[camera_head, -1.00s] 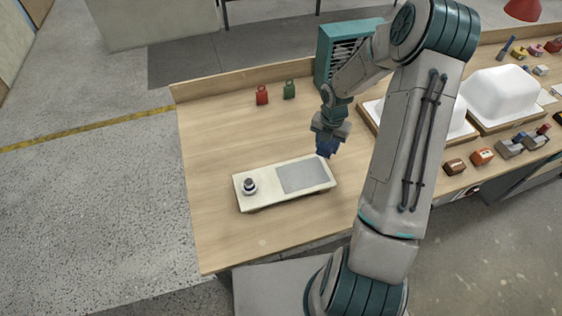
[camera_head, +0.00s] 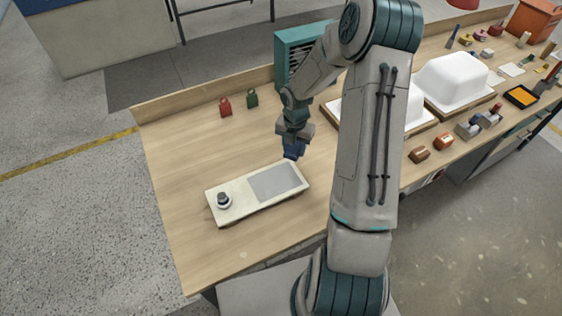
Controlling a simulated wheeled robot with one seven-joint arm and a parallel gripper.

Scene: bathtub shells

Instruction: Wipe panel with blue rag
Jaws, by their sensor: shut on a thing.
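The panel (camera_head: 237,196) is a cream board lying on the wooden workbench, with a grey rectangular area (camera_head: 275,182) on its right part and a dark round knob (camera_head: 223,199) on its left part. My gripper (camera_head: 294,146) points down just beyond the panel's far right corner. It is shut on the blue rag (camera_head: 293,152), a small dark blue bundle below the fingers. The rag is close to the panel's far edge; I cannot tell whether it touches the panel or the bench.
A red padlock-shaped item (camera_head: 225,107) and a green one (camera_head: 252,98) stand at the back. A teal slatted box (camera_head: 290,50) stands behind my arm. White tub shells (camera_head: 452,82) and small blocks are at the right. The bench (camera_head: 180,165) left of the panel is clear.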

